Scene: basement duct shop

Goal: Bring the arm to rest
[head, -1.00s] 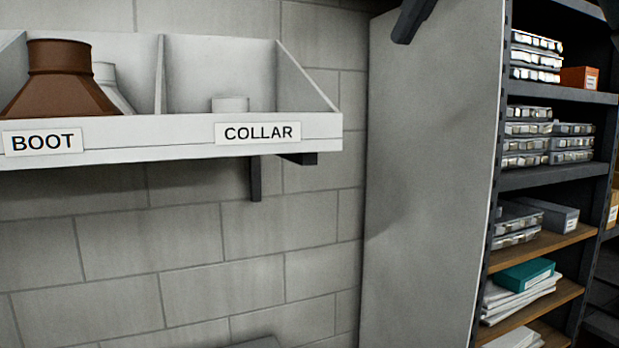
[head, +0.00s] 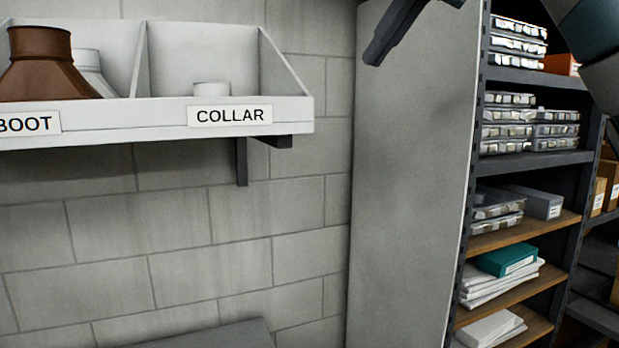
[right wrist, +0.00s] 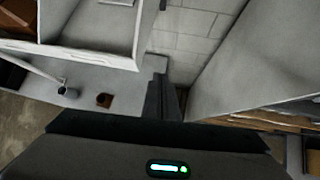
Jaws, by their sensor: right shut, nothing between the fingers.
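My right gripper (head: 378,50) hangs into the top of the head view, in front of the grey panel. Its dark fingers are together and hold nothing. In the right wrist view its fingers (right wrist: 163,98) show as a narrow dark pair, closed, with no object between them. It is apart from the shelf with the labelled bins, which stands to its left. My left gripper is not in view.
A white bin shelf (head: 155,118) on the wall holds a brown boot (head: 38,65) and a pale collar (head: 211,89). A tall grey panel (head: 415,190) stands beside a dark rack (head: 530,165) of boxes. Bare block wall lies below the bins.

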